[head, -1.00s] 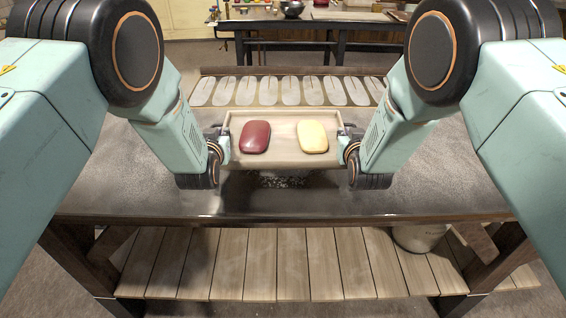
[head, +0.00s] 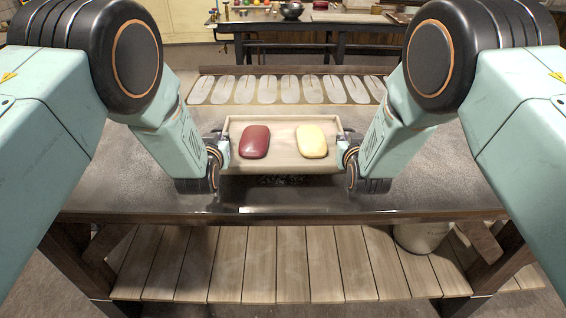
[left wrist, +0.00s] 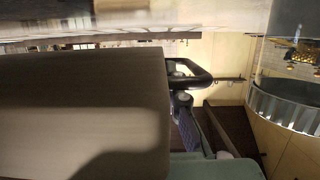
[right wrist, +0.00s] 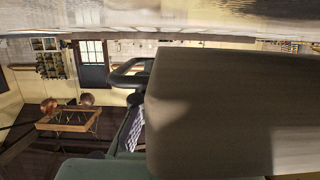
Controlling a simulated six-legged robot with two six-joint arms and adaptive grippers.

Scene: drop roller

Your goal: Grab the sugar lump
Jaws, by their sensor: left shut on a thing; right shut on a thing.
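A red, rounded sugar lump (head: 255,142) and a yellow one (head: 312,141) lie side by side in a shallow pale wooden tray (head: 280,169), apart from each other. My left gripper (head: 224,150) is shut on the tray's left end. My right gripper (head: 347,150) is shut on its right end. The tray is level in front of me, over the table; I cannot tell how high. The tray's side fills much of the left wrist view (left wrist: 80,115) and right wrist view (right wrist: 235,115), with a dark gripper finger against it. The lumps are hidden there.
The dark metal-topped table (head: 420,170) has clear room on both sides. Behind the tray lies a row of several pale oval plates (head: 290,90). A dark speckled patch (head: 282,181) shows under the tray. A slatted shelf (head: 270,262) holds a pale pot (head: 420,236).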

